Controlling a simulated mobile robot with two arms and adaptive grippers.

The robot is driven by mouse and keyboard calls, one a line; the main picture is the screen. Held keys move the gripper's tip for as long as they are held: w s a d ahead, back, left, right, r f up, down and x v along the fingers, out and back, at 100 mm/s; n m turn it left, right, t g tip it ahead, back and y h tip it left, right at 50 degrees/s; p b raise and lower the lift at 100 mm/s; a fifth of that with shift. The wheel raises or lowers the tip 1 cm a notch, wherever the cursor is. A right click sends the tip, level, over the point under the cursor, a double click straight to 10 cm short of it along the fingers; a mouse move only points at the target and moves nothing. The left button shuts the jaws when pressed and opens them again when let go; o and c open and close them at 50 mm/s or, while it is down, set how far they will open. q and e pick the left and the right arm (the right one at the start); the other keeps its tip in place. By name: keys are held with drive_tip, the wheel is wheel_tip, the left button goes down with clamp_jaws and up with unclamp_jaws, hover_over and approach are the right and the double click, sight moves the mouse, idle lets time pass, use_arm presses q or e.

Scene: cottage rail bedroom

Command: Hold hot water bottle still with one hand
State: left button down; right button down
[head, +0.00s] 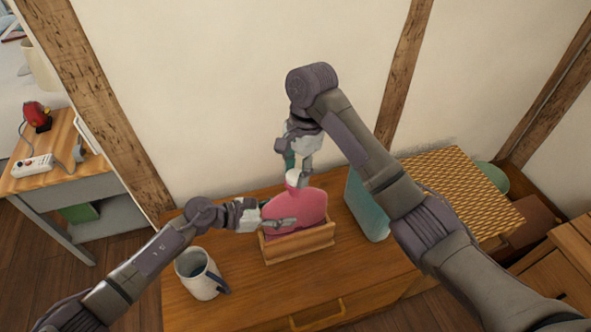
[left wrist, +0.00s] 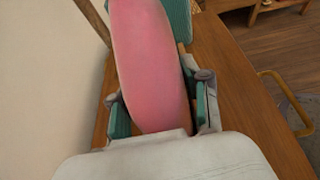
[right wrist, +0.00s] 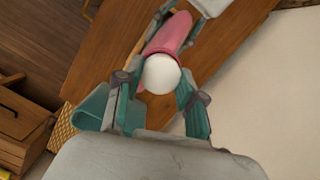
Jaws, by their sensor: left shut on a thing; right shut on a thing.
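The pink hot water bottle (head: 312,204) stands upright in a small wooden rack (head: 300,246) on the wooden dresser. My left gripper (head: 280,223) is shut on the bottle's body from the left side; in the left wrist view the pink body (left wrist: 150,70) lies between its two teal pads. The bottle's round white cap (right wrist: 161,74) is at its top. My right gripper (head: 298,178) comes from above and is shut on the cap, with a finger on either side of it in the right wrist view. The bottle's lower part is hidden by the rack.
A white pitcher (head: 197,274) with a dark handle stands at the dresser's left. A teal upright thing (head: 366,207) stands just right of the rack. A yellow-patterned surface (head: 455,190) lies further right. The wall is close behind. The dresser top in front of the rack is clear.

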drive_tip(key=m, duration=0.4)
drive_tip(key=shift+s+f+t, duration=0.1)
drive_tip(key=shift+f+t, duration=0.05)
drive_tip(key=shift+t, duration=0.15)
drive_tip(key=c, duration=0.6)
unclamp_jaws()
drive_tip(key=r, duration=0.4)
drive_tip(key=d+r, duration=0.1)
drive_tip(key=r, duration=0.3)
drive_tip(key=w+r, duration=0.1)
drive_tip(key=r, duration=0.3)
drive_tip(key=shift+d, duration=0.4)
use_arm(q)
drive_tip(key=shift+c, duration=2.2)
unclamp_jaws()
